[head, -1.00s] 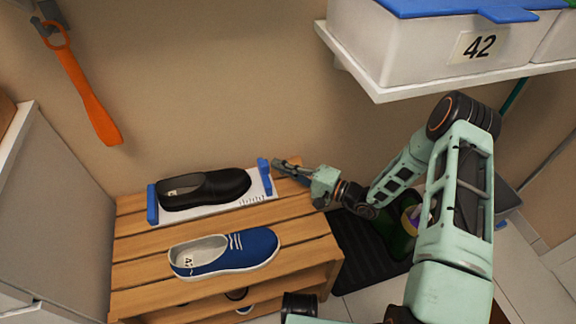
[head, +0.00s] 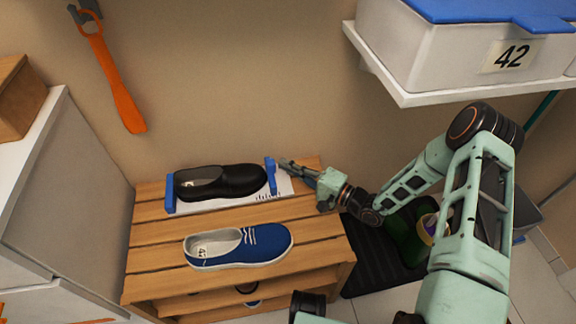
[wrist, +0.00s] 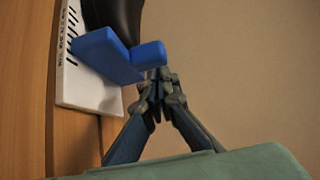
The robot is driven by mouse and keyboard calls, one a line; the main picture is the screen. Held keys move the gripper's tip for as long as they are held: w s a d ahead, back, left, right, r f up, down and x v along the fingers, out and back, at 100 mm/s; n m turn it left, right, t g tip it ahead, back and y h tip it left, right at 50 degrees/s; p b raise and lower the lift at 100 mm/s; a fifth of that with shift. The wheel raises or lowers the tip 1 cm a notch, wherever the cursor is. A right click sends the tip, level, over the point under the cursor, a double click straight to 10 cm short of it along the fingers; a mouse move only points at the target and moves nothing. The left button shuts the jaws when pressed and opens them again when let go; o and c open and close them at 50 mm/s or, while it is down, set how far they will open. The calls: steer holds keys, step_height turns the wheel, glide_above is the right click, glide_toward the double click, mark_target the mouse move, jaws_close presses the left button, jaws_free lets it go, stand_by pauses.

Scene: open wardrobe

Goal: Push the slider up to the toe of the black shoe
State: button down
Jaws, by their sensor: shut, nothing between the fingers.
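The black shoe (head: 222,182) lies on a white measuring board (head: 286,188) on the slatted rack, its toe to the right. The blue slider (head: 270,176) stands across the board at the toe. It appears to touch the toe or sit very close; I cannot tell which. In the wrist view the slider (wrist: 108,57) stands right by the black shoe (wrist: 126,18). My gripper (head: 287,165) is shut and empty, just right of the slider. Its fingertips (wrist: 157,82) look close against the slider's outer side; exact contact is unclear.
A blue end stop (head: 170,193) stands at the shoe's heel. A blue shoe (head: 240,246) lies in front on the wooden rack (head: 150,260). A white shelf (head: 420,95) with a box marked 42 (head: 430,50) overhangs at the right. An orange shoehorn (head: 115,85) hangs on the wall.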

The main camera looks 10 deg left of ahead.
steer(key=d, duration=0.1)
steer(key=w+d, duration=0.1)
steer(key=d, duration=0.1)
steer(key=d+b, duration=0.1)
steer(key=shift+w+d, duration=0.2)
steer(key=shift+w, duration=0.1)
steer(key=p+v, duration=0.2)
steer(key=v, duration=0.6)
steer(key=shift+s+a, duration=0.1)
steer(key=shift+s+d, duration=0.25)
steer(key=shift+d, duration=0.3)
